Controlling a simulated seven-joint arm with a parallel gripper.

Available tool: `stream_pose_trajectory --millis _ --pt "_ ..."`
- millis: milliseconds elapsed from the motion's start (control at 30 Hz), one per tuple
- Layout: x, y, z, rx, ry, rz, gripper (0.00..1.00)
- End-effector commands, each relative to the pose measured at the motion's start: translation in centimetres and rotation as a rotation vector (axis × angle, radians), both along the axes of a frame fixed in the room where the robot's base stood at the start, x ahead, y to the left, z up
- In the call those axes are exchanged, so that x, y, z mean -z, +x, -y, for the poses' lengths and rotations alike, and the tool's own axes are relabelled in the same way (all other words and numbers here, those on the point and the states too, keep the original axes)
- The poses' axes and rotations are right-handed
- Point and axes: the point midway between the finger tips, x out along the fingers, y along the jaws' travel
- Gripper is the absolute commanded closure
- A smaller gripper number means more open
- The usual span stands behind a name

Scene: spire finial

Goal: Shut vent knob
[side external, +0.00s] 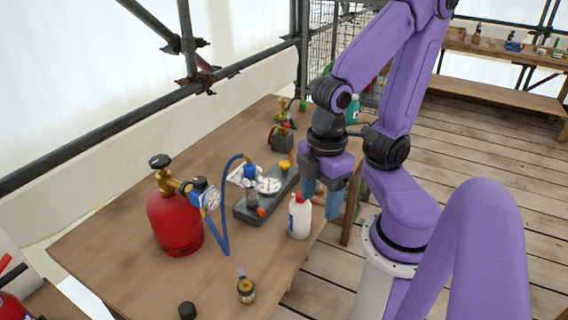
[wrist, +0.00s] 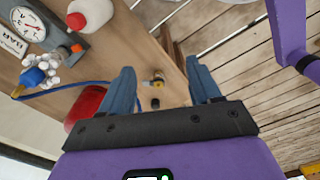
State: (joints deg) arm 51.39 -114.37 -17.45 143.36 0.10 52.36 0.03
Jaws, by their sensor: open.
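A grey gauge block (side external: 247,213) lies on the wooden bench and carries a white round dial (side external: 268,185). On it are a small orange-red knob (side external: 261,211), a blue fitting (side external: 250,171) and a yellow knob (side external: 285,165). I cannot tell which is the vent knob. The wrist view shows the dial (wrist: 27,23), the orange-red knob (wrist: 77,48) and the blue fitting (wrist: 32,75) at upper left, outside the jaws. My gripper (side external: 323,203) hangs right of the block, near the bench edge. In the wrist view, my gripper (wrist: 160,68) is open with nothing held between its fingers.
A white bottle with a red cap (side external: 300,217) stands between the block and the bench's front edge. A red gas cylinder (side external: 175,222) stands left, with a blue hose (side external: 224,218). A brass fitting (side external: 246,290) and a black cap (side external: 187,310) lie nearer the camera.

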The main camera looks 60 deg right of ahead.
Motion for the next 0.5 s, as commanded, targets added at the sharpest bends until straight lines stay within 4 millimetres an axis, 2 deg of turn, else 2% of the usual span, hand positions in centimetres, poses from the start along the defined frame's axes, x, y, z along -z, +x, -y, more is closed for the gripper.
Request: stream_pose_trajectory --millis 167,267,367,500 --pt "0.0 0.1 0.0 0.002 0.0 0.0 0.37" --pt "-0.1 0.7 -0.1 0.019 -0.001 0.0 0.37" --pt "-0.3 2.4 0.0 0.061 -0.003 0.0 0.37" --pt "-0.7 6.2 0.5 0.149 -0.008 -0.001 0.37"
